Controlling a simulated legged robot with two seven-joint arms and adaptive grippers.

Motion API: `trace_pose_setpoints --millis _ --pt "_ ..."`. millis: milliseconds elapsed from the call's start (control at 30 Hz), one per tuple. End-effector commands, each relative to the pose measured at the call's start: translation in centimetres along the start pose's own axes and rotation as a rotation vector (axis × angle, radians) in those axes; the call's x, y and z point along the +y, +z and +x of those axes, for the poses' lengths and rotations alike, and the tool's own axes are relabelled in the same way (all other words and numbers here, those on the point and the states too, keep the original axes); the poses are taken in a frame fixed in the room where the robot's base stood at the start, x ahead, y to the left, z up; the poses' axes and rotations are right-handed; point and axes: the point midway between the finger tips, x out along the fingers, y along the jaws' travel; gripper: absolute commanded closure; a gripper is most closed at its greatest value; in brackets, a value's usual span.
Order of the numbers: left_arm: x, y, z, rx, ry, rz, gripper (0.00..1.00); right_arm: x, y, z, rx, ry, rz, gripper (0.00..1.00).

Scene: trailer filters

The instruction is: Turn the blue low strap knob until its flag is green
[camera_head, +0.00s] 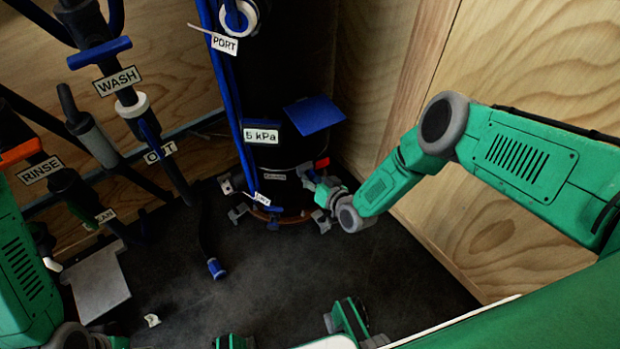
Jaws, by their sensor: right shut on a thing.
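The black tank (285,80) stands upright in the back corner, with a strap around its low part. My right gripper (322,188) is at the right side of this low strap, shut on the blue low strap knob. The gripper hides most of the knob; a small bit of blue (311,174) shows at its upper left. A red flag (322,163) shows just above the gripper, against the tank. My left arm is at the left edge, and its gripper is not in view.
Pipes with WASH (117,81), RINSE (40,170) and OUT labels stand at the left. A dark hose with a blue end (216,268) hangs near the floor. Wooden walls close in the right and back. The dark floor (310,270) is mostly clear.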

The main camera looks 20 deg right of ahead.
Motion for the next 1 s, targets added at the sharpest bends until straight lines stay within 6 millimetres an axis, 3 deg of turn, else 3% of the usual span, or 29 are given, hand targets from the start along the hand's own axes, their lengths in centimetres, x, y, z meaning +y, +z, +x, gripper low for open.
trace_pose_setpoints --millis 500,1000 --pt "0.00 0.01 0.02 0.000 0.000 0.000 0.34 0.12 0.18 -0.09 -0.003 -0.119 0.295 1.00" --pt "0.00 0.01 0.02 0.000 0.000 0.000 0.34 0.17 0.15 -0.10 -0.003 -0.145 0.362 1.00"
